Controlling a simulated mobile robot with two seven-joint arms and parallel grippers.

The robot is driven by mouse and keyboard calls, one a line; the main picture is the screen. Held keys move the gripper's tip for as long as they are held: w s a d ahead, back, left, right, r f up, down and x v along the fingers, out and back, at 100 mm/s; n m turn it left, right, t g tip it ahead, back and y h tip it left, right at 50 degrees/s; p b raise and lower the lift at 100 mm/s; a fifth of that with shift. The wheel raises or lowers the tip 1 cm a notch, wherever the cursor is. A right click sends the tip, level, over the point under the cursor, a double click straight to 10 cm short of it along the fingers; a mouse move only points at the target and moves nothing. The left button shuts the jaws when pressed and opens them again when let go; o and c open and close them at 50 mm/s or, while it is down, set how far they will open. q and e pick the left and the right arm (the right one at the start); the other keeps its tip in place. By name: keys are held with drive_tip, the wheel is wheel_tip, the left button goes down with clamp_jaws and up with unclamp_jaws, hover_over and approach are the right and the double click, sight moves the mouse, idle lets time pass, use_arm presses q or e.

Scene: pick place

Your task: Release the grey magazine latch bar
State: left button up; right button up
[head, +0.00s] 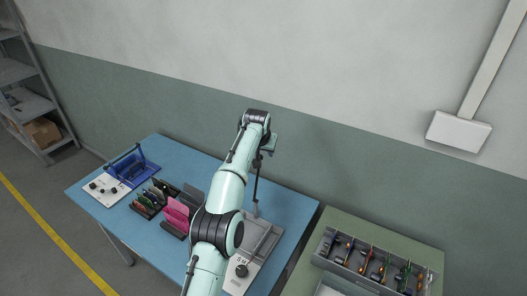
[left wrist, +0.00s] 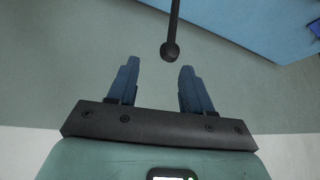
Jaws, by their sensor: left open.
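The latch bar is a thin dark grey rod (head: 256,182) standing nearly upright on the right part of the blue table, with its foot near a grey fixture (head: 264,236). My arm hides part of that fixture. In the left wrist view the rod ends in a round dark knob (left wrist: 170,51). My left gripper (left wrist: 159,68) is open and empty, with blue fingers spread. The knob appears just past the fingertips, between their lines, with no visible contact. In the head view this gripper (head: 267,147) is high by the rod's top. My right gripper is not in view.
The blue table (head: 158,147) holds a blue rack (head: 134,167), a white plate with dark knobs (head: 104,190) and several coloured boards in dark holders (head: 178,211). A green bench (head: 391,240) at right bears a grey tray (head: 346,263) of tools. The wall stands behind.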

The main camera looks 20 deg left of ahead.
use_arm(q)
drive_tip(key=v, duration=1.1)
drive_tip(key=shift+d+r, duration=0.2)
drive_tip(key=shift+r, duration=0.1)
